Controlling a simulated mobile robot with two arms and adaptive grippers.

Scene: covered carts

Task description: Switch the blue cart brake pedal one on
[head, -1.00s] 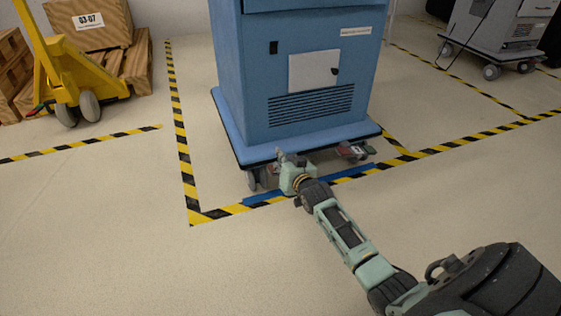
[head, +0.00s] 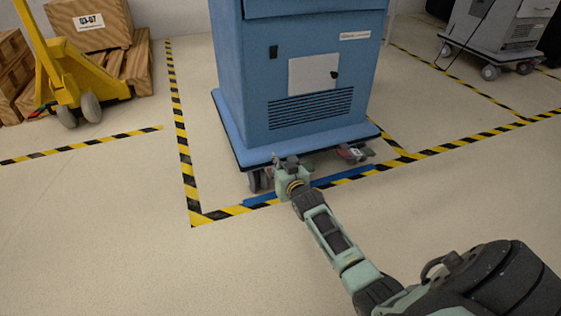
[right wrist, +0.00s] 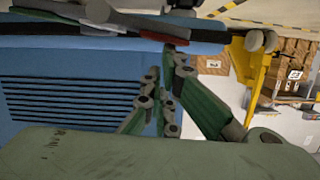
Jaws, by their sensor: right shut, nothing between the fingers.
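The blue cart (head: 310,85) stands on a blue base with casters, behind a striped floor line. A brake pedal with a white label and red parts (head: 352,153) shows under the base's front right. My right gripper (head: 287,161) is low at the base's front edge, left of that pedal, and covers what lies behind it near the left caster (head: 257,180). In the right wrist view, the right gripper's fingers (right wrist: 168,75) are together and empty; red and grey parts under the cart base (right wrist: 130,33) show close beyond them. I cannot tell whether they touch. My left gripper is not in view.
A blue floor strip (head: 262,201) lies along the striped line below the cart. A yellow pallet jack (head: 85,80) and wooden crates (head: 95,22) stand at the left. A grey cart (head: 497,28) stands at the back right. The front floor is clear.

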